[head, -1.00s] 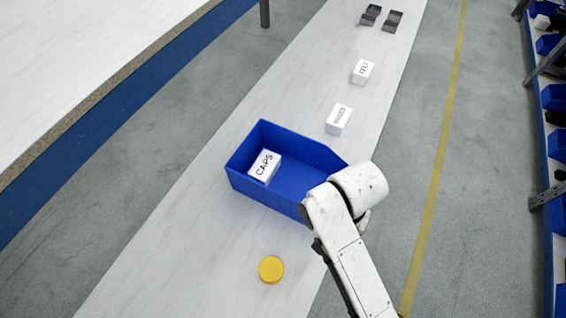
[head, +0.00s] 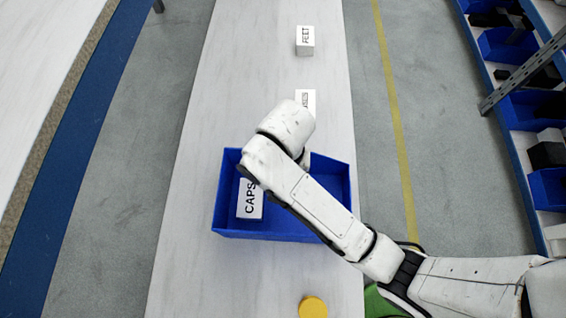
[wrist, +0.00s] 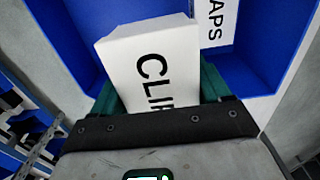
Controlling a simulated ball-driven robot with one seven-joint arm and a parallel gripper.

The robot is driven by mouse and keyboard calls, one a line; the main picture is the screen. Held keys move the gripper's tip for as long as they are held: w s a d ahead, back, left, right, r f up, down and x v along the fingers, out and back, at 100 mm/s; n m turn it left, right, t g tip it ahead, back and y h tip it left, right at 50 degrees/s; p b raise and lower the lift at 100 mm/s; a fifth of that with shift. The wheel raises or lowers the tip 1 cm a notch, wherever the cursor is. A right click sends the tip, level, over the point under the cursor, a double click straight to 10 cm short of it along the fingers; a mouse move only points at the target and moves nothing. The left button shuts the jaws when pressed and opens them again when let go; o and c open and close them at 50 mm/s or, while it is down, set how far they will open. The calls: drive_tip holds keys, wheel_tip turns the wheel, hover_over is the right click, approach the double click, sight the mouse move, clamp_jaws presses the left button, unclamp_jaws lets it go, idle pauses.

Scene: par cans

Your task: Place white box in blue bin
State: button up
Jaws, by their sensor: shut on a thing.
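A white box with a label starting "CLI" (wrist: 150,62) is held between the green fingers of my gripper (wrist: 160,90) in the wrist view. My gripper is shut on it. The blue bin (head: 285,238) stands on the white table in the head view, under my arm. Its blue wall also shows in the wrist view (wrist: 68,28), beyond and below the held box. Another white box, labelled CAPS (head: 248,200), lies inside the bin at the left; part of it shows in the wrist view (wrist: 215,22). In the head view my arm hides the gripper and the held box.
Two more white boxes, one marked FEET (head: 305,42) and one partly hidden by my arm (head: 307,98), stand on the table (head: 180,265) beyond the bin. A yellow round thing (head: 313,307) lies near the front. Shelving with blue bins (head: 505,45) stands at the right.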

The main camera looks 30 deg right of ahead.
wheel_tip(320, 180, down, 14)
drive_tip(key=shift+s+f+b, duration=0.1)
drive_tip(key=shift+b, duration=1.05)
drive_tip(key=o, duration=0.9)
drive_tip(key=shift+f, duration=0.1)
drive_tip(key=shift+c, duration=0.2)
wheel_tip(320, 180, up, 12)
drive_tip(key=shift+r+p, duration=0.2)
drive_tip(key=shift+p, duration=0.5)
drive_tip(key=shift+d, duration=0.1)
